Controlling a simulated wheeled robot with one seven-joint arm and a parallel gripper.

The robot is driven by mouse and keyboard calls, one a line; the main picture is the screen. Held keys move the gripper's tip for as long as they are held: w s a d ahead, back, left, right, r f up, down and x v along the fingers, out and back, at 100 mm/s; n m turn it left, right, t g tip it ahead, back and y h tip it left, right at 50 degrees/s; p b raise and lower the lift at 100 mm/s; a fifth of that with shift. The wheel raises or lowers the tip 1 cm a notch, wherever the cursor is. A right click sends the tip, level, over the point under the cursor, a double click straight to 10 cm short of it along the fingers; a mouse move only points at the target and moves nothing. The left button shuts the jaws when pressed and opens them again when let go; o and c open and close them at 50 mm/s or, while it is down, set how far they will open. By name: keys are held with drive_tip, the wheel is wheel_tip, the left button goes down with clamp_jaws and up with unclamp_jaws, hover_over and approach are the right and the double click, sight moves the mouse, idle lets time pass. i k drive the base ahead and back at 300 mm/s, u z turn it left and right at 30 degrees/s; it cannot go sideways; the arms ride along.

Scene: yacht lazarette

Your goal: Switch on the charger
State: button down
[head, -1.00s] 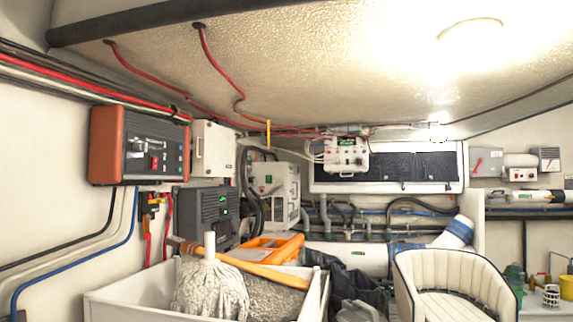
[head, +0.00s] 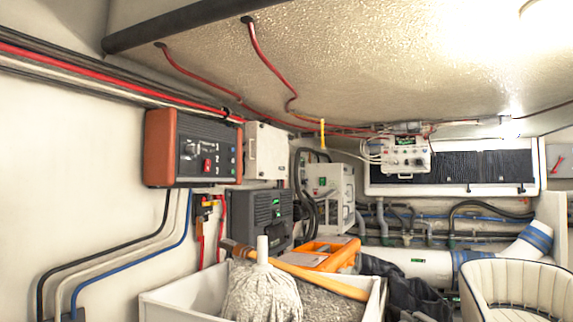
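No label that I can read marks the charger, so I cannot tell which unit it is. An orange-sided box (head: 194,149) with a dark face, a knob and a red switch hangs on the left wall. Below and right of it is a dark grey finned unit (head: 265,219) with a small green light. Behind that stands a light grey unit (head: 329,188) with a green switch or display. A white control box (head: 405,155) with several knobs hangs from the ceiling farther right. Switch positions are too small to tell. My gripper is not in view.
A white bin (head: 185,302) with a mop (head: 262,292), a wooden handle (head: 320,281) and an orange case (head: 326,253) stands in front of the units. A cream padded seat (head: 515,288) is at lower right. Cables run down the left wall.

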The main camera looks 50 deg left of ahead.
sight(207, 164)
drive_tip(key=i, duration=1.95)
drive_tip(key=u, duration=3.55)
